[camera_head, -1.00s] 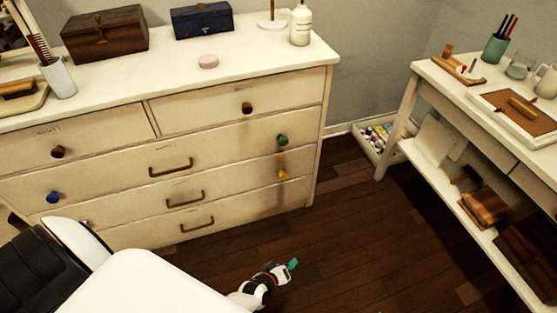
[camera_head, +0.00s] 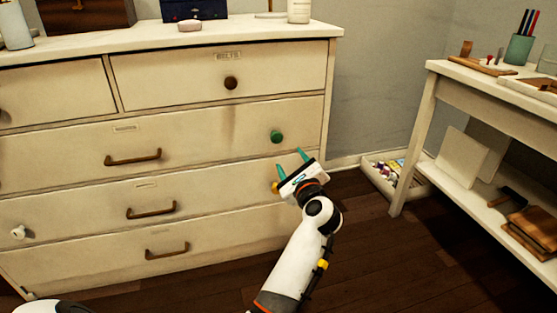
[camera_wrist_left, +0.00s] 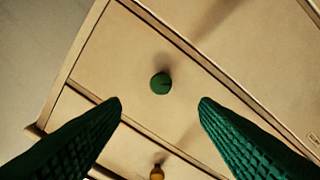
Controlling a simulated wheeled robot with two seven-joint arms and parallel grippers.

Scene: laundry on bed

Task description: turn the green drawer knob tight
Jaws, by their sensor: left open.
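The green knob (camera_head: 277,136) is on the right end of the dresser's second drawer row. My left gripper (camera_head: 290,162) is open just below and to the right of it, with its teal fingers pointing up toward the drawer front. In the left wrist view the green knob (camera_wrist_left: 160,83) shows ahead, between and beyond the two fingertips (camera_wrist_left: 160,104), not touched by either. A yellow knob (camera_wrist_left: 157,172) shows at the bottom of that view; in the head view it is partly hidden by the gripper. My right gripper is not in view.
The dresser (camera_head: 215,111) has a dark round knob (camera_head: 231,83) above and several bar handles to the left. A white knob (camera_head: 18,232) is at lower left. A shelf table (camera_head: 408,150) stands at right, with a low tray (camera_head: 378,180) on the floor beside it. Dark floor lies between.

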